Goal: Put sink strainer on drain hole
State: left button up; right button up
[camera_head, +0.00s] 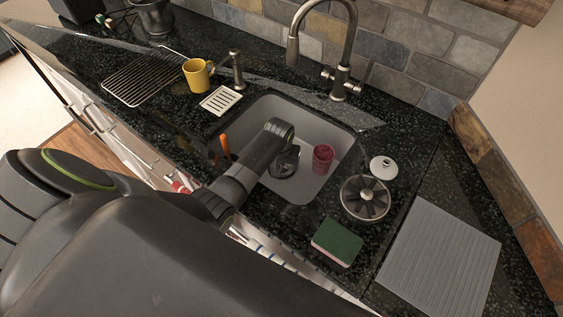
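The grey sink basin (318,131) is set in the dark stone counter. My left arm reaches over its front edge, and my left gripper (286,163) points down into the basin near its floor. The gripper is small and dark here; I cannot tell whether its fingers are apart or hold anything. The drain hole is not clearly visible; the gripper and wrist cover that part of the floor. A round metal piece with dark radial slots (365,198), possibly the sink strainer, lies on the counter right of the sink. A white knobbed disc (384,167) lies behind it. My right gripper is out of view.
A red cup (323,159) stands in the basin, right of my gripper. The faucet (338,62) rises behind. A green-and-pink sponge (337,241) and a grey ribbed mat (440,258) lie front right. A yellow mug (196,76) and wire rack (142,78) are left.

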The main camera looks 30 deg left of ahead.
pick_arm(q)
jog(key=o, duration=0.4)
jog(key=shift+c, duration=0.2)
jog(key=shift+r, duration=0.1)
jog(key=shift+r, duration=0.5)
notch_tip(320, 180, up, 11)
jog(key=s, duration=0.1)
jog(key=shift+s+d+p, duration=0.2)
jog(key=shift+s+p, duration=0.2)
jog(key=shift+r, duration=0.1)
